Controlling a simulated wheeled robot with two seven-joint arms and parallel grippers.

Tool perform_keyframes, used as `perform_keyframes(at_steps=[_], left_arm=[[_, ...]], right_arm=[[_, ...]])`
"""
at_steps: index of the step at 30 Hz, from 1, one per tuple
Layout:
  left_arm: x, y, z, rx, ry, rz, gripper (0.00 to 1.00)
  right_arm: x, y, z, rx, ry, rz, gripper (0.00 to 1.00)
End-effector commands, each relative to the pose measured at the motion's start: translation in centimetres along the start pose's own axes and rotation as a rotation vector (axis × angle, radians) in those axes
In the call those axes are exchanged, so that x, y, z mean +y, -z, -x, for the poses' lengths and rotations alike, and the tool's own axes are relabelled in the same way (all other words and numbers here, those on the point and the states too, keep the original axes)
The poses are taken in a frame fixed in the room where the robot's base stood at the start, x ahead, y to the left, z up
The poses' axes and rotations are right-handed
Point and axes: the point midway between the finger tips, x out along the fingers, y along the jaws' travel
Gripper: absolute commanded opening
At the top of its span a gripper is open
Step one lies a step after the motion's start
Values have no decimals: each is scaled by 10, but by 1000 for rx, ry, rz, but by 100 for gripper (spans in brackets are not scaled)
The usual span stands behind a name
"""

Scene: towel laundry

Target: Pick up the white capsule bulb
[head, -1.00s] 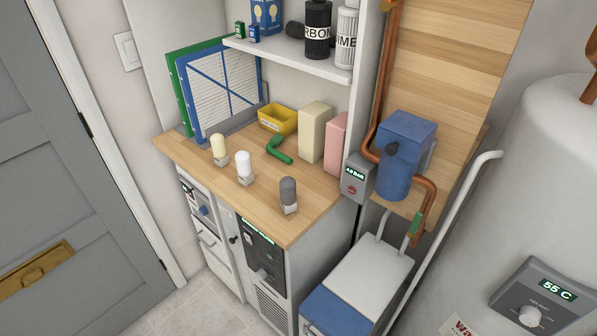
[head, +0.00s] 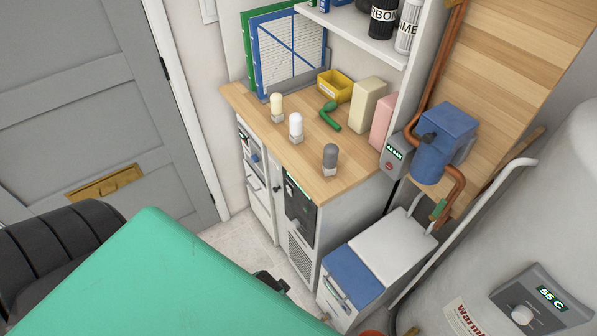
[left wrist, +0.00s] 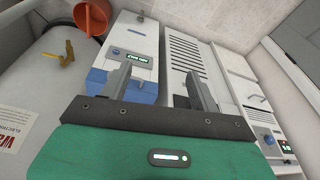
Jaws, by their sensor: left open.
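The white capsule bulb (head: 296,124) stands upright in a small pale base on the wooden worktop (head: 245,100), seen in the head view. A cream bulb (head: 277,103) stands to its left and a dark grey bulb (head: 330,155) to its right. My left arm's green part covers the lower left of the head view, well below the worktop and away from the bulbs. In the left wrist view my left gripper (left wrist: 158,92) is open, its two fingers apart with nothing between them. The white bulb does not show there. My right gripper is out of view.
A green pipe elbow (head: 329,117), a yellow bin (head: 336,86) and cream (head: 367,101) and pink (head: 385,123) boxes lie behind the bulbs. A shelf (head: 350,36) overhangs the back. Framed filters (head: 290,52) stand at the left. A blue-and-white chest (head: 379,245) is below.

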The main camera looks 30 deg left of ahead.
Motion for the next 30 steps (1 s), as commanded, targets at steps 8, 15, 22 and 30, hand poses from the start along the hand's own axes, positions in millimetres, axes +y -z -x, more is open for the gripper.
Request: perform_keyframes(at_steps=[8, 15, 22, 30], left_arm=[[-36, 79, 160, 106, 130, -337, 62], [-77, 139, 205, 134, 369, -885, 62], [-124, 204, 224, 33, 669, -1459, 62], [-180, 273, 244, -279, 1010, -2048, 62]], right_arm=[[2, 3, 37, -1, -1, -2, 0], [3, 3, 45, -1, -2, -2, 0], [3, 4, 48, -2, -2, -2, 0], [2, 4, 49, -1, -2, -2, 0]])
